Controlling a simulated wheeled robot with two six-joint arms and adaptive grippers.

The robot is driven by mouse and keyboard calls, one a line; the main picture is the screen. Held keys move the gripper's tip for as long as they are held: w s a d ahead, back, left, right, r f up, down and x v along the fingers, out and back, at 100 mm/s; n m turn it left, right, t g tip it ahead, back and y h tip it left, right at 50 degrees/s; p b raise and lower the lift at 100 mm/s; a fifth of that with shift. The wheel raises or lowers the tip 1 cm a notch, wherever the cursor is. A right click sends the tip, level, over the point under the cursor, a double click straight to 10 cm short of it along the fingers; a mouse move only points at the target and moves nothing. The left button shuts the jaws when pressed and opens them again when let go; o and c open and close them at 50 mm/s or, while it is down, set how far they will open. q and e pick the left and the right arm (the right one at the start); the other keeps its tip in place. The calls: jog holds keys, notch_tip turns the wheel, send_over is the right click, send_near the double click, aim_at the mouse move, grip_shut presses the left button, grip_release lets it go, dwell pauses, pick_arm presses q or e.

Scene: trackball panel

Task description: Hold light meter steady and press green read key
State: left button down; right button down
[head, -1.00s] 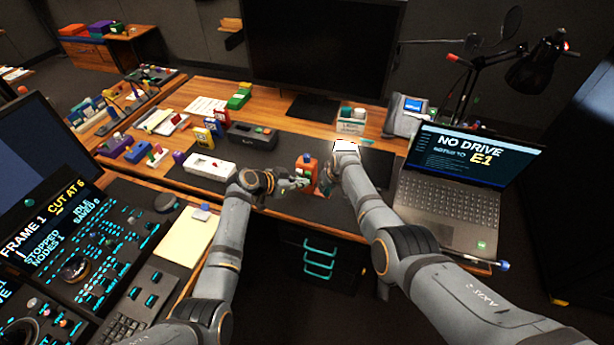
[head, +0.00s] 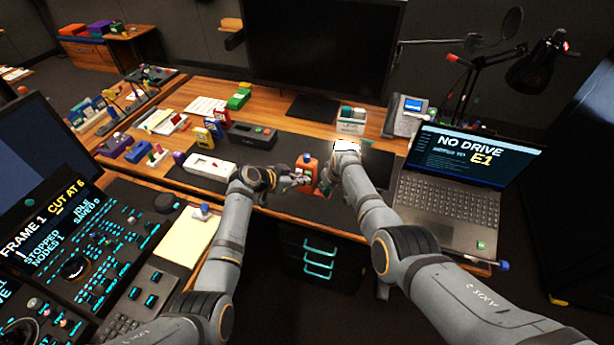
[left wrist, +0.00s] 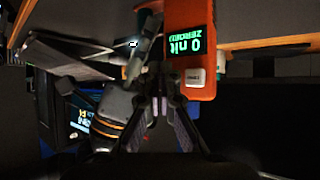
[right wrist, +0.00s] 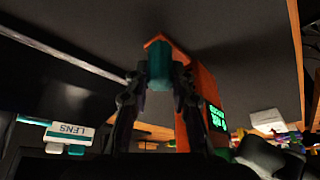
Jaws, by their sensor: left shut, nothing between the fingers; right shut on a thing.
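The orange light meter (head: 307,163) stands over the dark desk mat, between my grippers. In the left wrist view the meter (left wrist: 205,55) shows upside down, with a lit screen (left wrist: 188,45) reading "0 nit" and "ZEROED" and a pale key (left wrist: 195,76). I cannot make out a green key there. My left gripper (head: 300,182) is shut and empty, close to the meter's front; its fingers (left wrist: 168,98) point toward the meter's side. My right gripper (right wrist: 158,85) is shut on the meter's teal grip (right wrist: 160,66), with the orange body (right wrist: 190,95) just behind it.
A laptop (head: 455,190) stands on the right, with a phone (head: 405,117) behind it. A lens box (head: 351,120) is at the back. A white device (head: 208,165) and a dark device (head: 252,135) lie left of the meter. Drawers with teal handles (head: 319,262) are below the desk.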

pick_arm(q)
jog(key=shift+w, duration=0.25)
jog(key=shift+s, duration=0.1)
dwell(0.3)
jog(key=shift+s+a, duration=0.3)
jog(key=shift+s, duration=0.5)
jog(key=shift+s, duration=0.1)
jog(key=s, duration=0.1)
jog(key=s+a, duration=0.1)
jog(key=s, duration=0.2)
jog(key=shift+s+a, duration=0.25)
jog(key=shift+a, duration=0.15)
dwell(0.4)
jog(key=s+a+r, duration=0.4)
jog(key=a+r, duration=0.1)
jog(key=r, duration=0.2)
jog(key=shift+r, duration=0.35)
